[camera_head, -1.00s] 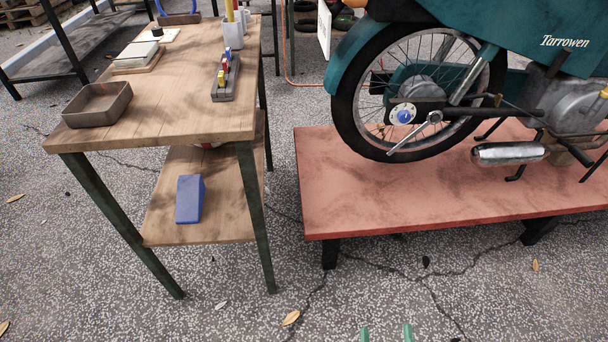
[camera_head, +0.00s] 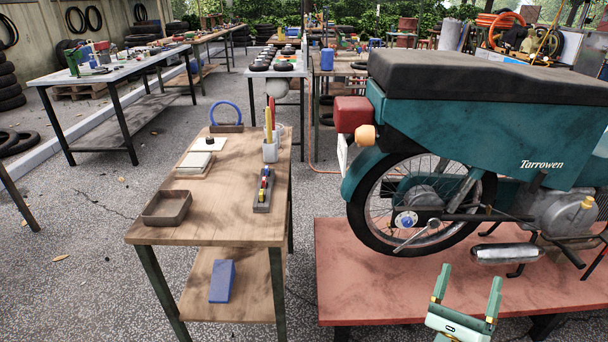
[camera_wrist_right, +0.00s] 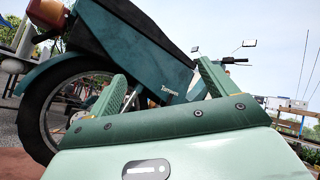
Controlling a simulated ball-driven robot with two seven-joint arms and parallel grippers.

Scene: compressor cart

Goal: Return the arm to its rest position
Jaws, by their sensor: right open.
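My right gripper (camera_head: 468,292) is at the bottom right of the head view, in front of the red platform and below the teal moped. Its two green fingers are apart with nothing between them. In the right wrist view the gripper (camera_wrist_right: 165,95) points toward the moped (camera_wrist_right: 135,50), with its fingers spread and empty. The moped (camera_head: 480,125) stands on the red platform (camera_head: 345,290), its rear wheel and dark seat facing me. My left gripper is not in view.
A wooden workbench (camera_head: 225,228) stands left of the platform. It holds a brown tray (camera_head: 167,207), a grey cup (camera_head: 270,152) and a dark rack (camera_head: 262,195). A blue wedge (camera_head: 222,281) lies on its lower shelf. Speckled floor (camera_head: 85,270) is open at the left.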

